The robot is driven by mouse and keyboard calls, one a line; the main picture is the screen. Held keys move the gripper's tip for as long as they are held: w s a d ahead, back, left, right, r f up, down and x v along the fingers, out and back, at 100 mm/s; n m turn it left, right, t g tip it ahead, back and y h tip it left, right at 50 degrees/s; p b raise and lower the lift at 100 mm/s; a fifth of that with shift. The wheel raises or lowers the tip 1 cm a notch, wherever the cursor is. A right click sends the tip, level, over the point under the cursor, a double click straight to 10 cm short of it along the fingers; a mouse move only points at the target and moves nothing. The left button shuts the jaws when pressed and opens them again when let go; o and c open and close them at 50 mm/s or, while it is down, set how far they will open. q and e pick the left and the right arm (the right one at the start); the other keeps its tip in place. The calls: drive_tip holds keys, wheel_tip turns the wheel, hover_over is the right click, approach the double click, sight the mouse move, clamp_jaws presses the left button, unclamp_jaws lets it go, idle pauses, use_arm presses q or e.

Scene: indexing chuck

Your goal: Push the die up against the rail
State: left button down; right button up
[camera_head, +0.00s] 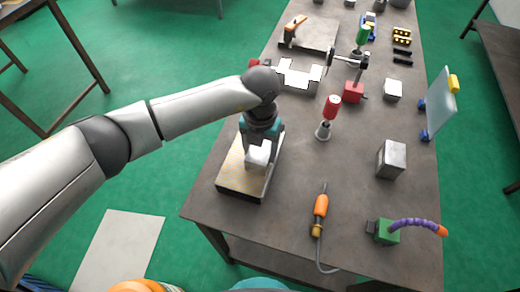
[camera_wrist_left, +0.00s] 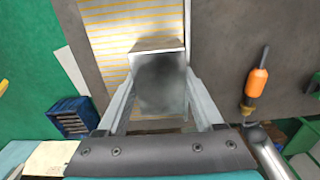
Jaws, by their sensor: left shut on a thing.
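The die, a plain grey-white block (camera_head: 258,156), is at the striped board (camera_head: 232,178) near the table's left edge. My left gripper (camera_head: 261,146) points down over the board and is shut on the die. In the left wrist view the die (camera_wrist_left: 160,85) sits between the two fingers of the gripper (camera_wrist_left: 160,92). A thin pale strip (camera_wrist_left: 187,25), which looks like the rail, runs along the board's right side there. The die's right side is close to its line; whether they touch I cannot tell. My right gripper is not in view.
A screwdriver with an orange handle (camera_head: 321,206) lies right of the board. A red-topped plunger (camera_head: 331,107) and a metal block (camera_head: 391,159) stand farther right. A white notched block (camera_head: 299,75) lies behind the gripper. The table between board and screwdriver is clear.

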use_arm(q)
drive_tip(key=shift+s+d, duration=0.15)
drive_tip(key=shift+d, duration=0.3)
idle(0.8)
unclamp_jaws()
wheel_tip(320, 180, up, 15)
drive_tip(key=shift+r+b, duration=0.15)
drive_tip(key=shift+b, duration=0.2)
